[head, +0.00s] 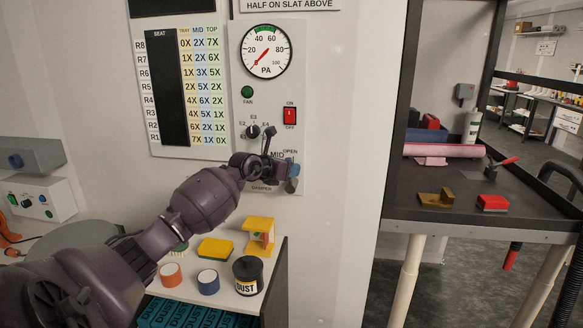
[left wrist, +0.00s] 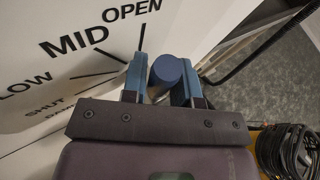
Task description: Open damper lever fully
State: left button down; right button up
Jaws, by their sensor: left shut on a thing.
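The damper lever's blue round knob (left wrist: 168,72) sits between the two fingers of my left gripper (left wrist: 160,75) in the left wrist view. The gripper is shut on it. In the head view my left gripper (head: 280,165) is at the lower right of the control panel (head: 297,110), over the damper dial. The dial's OPEN, MID, LOW and SHUT labels show in the left wrist view. The knob is close to the OPEN side, below and right of that word. The lever's arm and pivot are hidden by the gripper. My right gripper is not in view.
The round pressure gauge (head: 266,51) has its red needle at the low end. A red switch (head: 289,115) and a black selector knob (head: 253,131) are above the gripper. A black DUST jar (head: 248,275) stands on the shelf below. A dark hood bench (head: 458,211) is at right.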

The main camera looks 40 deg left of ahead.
pick_arm(q)
jog(key=shift+w+d+g+y+p, duration=0.1)
jog(key=shift+d+g+y+p, duration=0.1)
jog(key=shift+g+y+p, duration=0.15)
jog(key=shift+m, duration=0.3)
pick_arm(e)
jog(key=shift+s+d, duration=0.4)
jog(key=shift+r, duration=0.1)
pick_arm(q)
jog(key=c, duration=1.2)
grip_release()
jog(key=shift+o, duration=0.2)
jog(key=shift+d, duration=0.1)
jog(key=shift+s+r, duration=0.1)
jog(key=shift+s, duration=0.2)
jog(key=b+v, duration=0.1)
jog(key=v, duration=0.9)
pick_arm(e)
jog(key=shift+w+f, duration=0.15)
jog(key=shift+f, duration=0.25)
